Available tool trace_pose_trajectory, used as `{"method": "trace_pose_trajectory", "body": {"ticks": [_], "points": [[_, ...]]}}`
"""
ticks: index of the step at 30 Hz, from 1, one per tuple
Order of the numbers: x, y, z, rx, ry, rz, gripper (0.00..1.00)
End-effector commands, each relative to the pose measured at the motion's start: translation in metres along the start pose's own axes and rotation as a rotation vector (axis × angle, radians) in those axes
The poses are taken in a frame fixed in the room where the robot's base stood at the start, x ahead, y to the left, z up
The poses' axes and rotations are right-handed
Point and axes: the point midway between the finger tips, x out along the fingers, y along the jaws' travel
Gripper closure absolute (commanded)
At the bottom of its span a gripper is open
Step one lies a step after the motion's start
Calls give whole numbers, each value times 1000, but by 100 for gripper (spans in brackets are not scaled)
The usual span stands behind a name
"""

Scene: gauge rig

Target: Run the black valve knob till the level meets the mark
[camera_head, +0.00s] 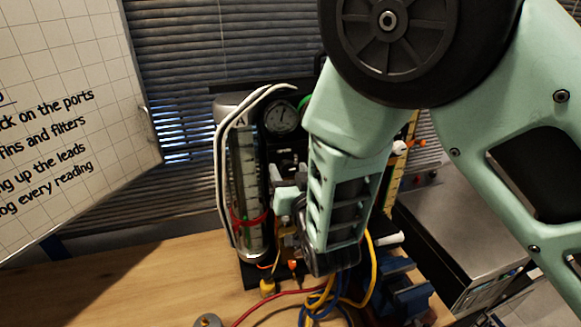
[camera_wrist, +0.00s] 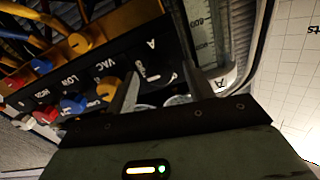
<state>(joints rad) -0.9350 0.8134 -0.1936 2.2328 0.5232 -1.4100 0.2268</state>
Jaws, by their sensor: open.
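The rig's glass cylinder A (camera_head: 246,180) stands upright at left in the head view, with a printed scale and a red band (camera_head: 250,218) around its lower part. I cannot make out the liquid level. In the wrist view the cylinder's scale (camera_wrist: 200,32) shows at upper right. My gripper (camera_head: 281,188) is in front of the rig, right of the cylinder. In the wrist view its two fingers (camera_wrist: 158,76) are apart, with a dark knob-like shape (camera_wrist: 155,66) bearing a white mark between their tips, beneath a letter A. Contact cannot be told. My arm hides much of the rig in the head view.
A dial gauge (camera_head: 281,117) sits above my gripper. White tubes (camera_head: 222,150) arch over the cylinder. Blue (camera_wrist: 73,104) and orange (camera_wrist: 107,88) fittings line the panel. Red, yellow and blue hoses (camera_head: 325,298) lie at the rig's foot. The wooden bench (camera_head: 130,285) is clear at left.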

Motion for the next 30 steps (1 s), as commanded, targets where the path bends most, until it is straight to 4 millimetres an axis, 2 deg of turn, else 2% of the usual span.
{"method": "trace_pose_trajectory", "body": {"ticks": [7,8,12,20,30], "points": [[1,0,0,0,0,0,48],[1,0,0,0,0,0,53],[1,0,0,0,0,0,92],[1,0,3,-49,2,0,92],[0,0,3,-371,3,-1,92]]}}
